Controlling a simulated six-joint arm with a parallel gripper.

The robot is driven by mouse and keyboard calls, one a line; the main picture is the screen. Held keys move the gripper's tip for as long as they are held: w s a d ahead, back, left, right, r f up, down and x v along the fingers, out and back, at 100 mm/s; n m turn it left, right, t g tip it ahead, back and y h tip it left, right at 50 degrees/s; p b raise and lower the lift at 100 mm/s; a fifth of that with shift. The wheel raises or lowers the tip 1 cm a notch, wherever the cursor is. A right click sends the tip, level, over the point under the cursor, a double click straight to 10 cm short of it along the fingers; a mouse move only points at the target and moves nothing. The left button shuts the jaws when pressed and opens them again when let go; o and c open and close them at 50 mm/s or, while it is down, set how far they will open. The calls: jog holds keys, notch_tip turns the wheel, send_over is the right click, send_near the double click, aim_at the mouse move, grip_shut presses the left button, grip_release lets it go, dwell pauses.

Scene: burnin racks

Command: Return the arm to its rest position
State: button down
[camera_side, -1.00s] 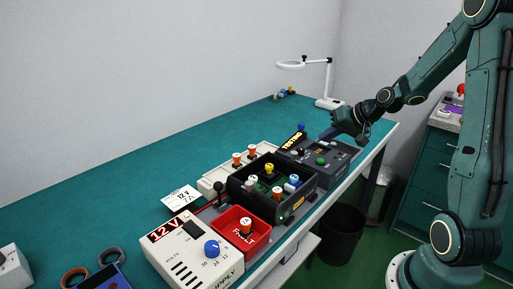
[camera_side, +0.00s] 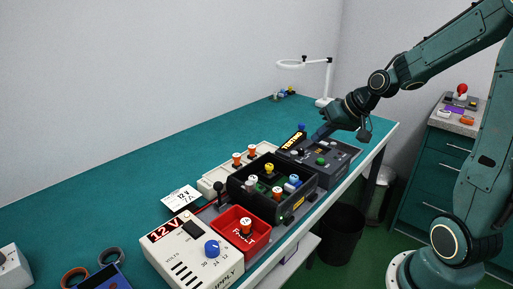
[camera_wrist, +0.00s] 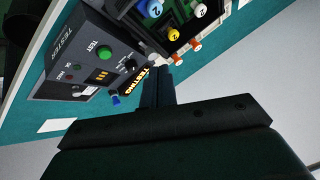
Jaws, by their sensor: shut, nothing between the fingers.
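My gripper (camera_side: 318,135) hangs over the far end of the green bench, just above and beside the dark grey tester (camera_side: 335,157). Its fingers (camera_wrist: 157,92) are together with nothing between them in the wrist view. The tester also shows in the wrist view (camera_wrist: 92,62), with a green button and a black knob. A blue-topped part (camera_wrist: 115,99) is close to the fingers in that view. In the side view my arm reaches in from the right, bent at the elbow.
A black rack (camera_side: 243,189) with several coloured parts, a red tray (camera_side: 228,241) and a white 12 V supply (camera_side: 180,252) line the bench's front edge. A white lamp (camera_side: 328,80) stands behind my gripper. The bench's back left is clear. A bin (camera_side: 343,225) is below.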

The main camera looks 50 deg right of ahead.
jog(key=s+a+r+n+g, duration=0.1)
jog(key=s+a+r+n, duration=0.1)
jog(key=s+a, duration=0.4)
jog(key=s+a+r+n+g+h, duration=0.1)
jog(key=s+a+r+n, duration=0.2)
jog(key=s, duration=0.9)
jog(key=shift+a+r, duration=0.95)
jog(key=shift+a, duration=1.25)
dwell(4.0)
